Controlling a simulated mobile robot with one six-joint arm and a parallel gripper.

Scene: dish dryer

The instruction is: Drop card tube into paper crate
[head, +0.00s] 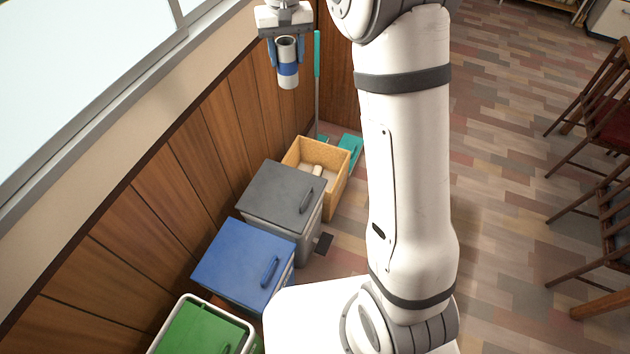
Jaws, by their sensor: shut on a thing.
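My gripper (287,60) is at the top of the head view, pointing down. The tube is in the air, clear of the bins in the picture. An open tan crate (335,195) stands on the floor below and to the right of the tube in the picture. It looks like the paper crate, and a small pale item (317,170) lies inside it. No label shows on the crate.
A grey lidded bin (275,190), a blue lidded bin (240,260) and a green lidded bin (200,330) line the wood-panelled wall. A teal-handled broom or dustpan (317,55) stands behind the crate. Chairs (600,130) are at the right. Open floor lies between.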

